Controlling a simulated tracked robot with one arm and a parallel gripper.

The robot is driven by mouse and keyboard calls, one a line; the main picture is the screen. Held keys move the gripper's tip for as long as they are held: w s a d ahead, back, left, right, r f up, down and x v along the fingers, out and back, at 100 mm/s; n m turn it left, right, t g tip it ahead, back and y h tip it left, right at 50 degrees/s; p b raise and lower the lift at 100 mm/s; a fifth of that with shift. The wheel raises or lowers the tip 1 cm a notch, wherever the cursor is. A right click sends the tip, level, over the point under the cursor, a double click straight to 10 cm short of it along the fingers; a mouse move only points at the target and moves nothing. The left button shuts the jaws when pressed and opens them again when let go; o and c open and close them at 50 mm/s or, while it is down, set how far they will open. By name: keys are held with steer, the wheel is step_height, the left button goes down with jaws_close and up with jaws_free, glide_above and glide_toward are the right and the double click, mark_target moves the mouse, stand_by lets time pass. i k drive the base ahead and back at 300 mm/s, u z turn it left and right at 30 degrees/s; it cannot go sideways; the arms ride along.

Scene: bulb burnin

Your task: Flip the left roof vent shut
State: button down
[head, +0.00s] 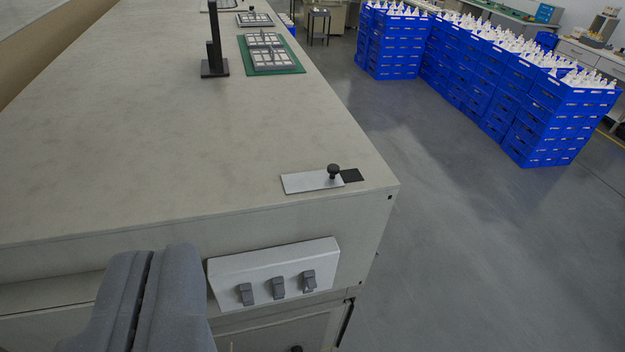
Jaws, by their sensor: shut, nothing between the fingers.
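A white switch box (228,272) is fixed to the front face of the bench, with three grey switches in a row: left (246,294), middle (278,288) and right (309,281). I see no readable label, and nothing recognisable as a roof vent. The switch levers are too small to tell their positions surely. My gripper (152,252) is at the lower left, its two grey fingers closed together and empty.
A metal slide plate (308,182) with a black knob (333,171) lies on the bench top (150,150) near its front right corner. A black stand (215,50) and a green mat (287,70) are farther back. Stacked blue crates (540,110) stand on the open floor at right.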

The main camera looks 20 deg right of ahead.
mark_target(330, 177)
steer(key=u, duration=2.2)
steer(key=k, duration=1)
steer(key=z, duration=1.7)
steer(key=i, duration=1)
